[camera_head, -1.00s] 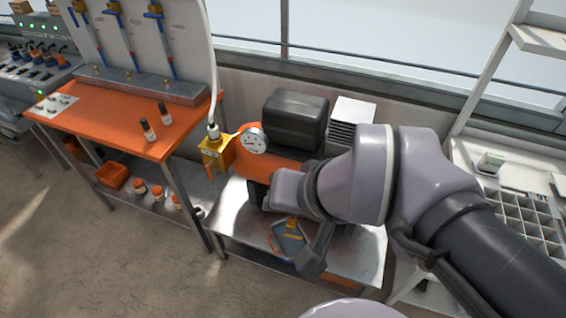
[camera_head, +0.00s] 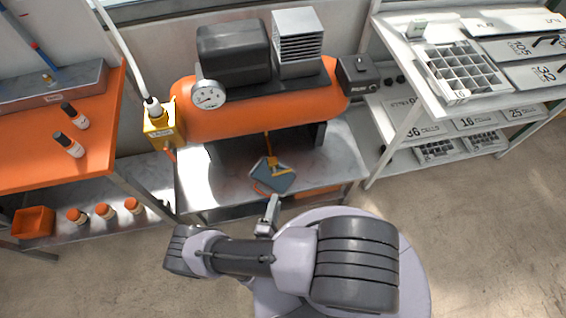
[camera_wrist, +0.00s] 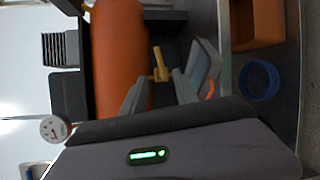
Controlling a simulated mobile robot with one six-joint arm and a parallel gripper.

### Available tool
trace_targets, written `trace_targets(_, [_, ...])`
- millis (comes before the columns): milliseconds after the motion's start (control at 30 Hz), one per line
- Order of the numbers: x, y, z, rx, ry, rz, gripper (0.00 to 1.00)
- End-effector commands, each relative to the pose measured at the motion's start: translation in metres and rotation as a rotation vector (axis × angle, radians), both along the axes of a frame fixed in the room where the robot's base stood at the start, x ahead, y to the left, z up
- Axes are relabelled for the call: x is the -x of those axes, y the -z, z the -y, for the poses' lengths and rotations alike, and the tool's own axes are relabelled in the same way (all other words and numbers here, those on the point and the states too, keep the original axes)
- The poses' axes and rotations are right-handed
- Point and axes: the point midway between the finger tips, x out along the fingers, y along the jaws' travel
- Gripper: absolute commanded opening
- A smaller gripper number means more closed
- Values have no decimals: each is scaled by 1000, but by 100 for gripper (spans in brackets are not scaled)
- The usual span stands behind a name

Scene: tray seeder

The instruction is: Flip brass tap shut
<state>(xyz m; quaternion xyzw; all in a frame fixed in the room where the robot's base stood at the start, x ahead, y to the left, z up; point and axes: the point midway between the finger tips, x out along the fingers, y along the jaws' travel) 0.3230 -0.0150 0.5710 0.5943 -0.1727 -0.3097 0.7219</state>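The brass tap (camera_head: 271,164) hangs under the orange tank (camera_head: 245,116) of the compressor, just above a grey tray-like piece (camera_head: 273,180). In the wrist view the brass tap (camera_wrist: 160,66) shows as a short yellow stem with a crossbar, beside the orange tank (camera_wrist: 119,55). My gripper (camera_wrist: 161,76) is open, its two grey fingers apart and empty. The tap lies just beyond and between the fingertips in the picture; I see no clear contact. In the head view my gripper (camera_head: 270,205) is in front of the bench, pointing at the tap's area.
A yellow block (camera_head: 163,125) with a hose and a gauge (camera_head: 208,96) are at the tank's left. An orange table (camera_head: 40,150) stands left, a white shelf (camera_head: 412,75) right. A blue round thing (camera_wrist: 258,80) lies near the orange bin (camera_wrist: 268,22).

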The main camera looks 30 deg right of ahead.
Motion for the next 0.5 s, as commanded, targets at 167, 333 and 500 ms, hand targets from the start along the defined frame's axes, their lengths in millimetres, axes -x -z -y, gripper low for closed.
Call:
trace_targets(167, [-3,2,18,58,-8,-9,35])
trace_targets(333, [-33,6,46,53,-3,-7,35])
trace_targets(500, [-69,13,75,50,-5,-6,35])
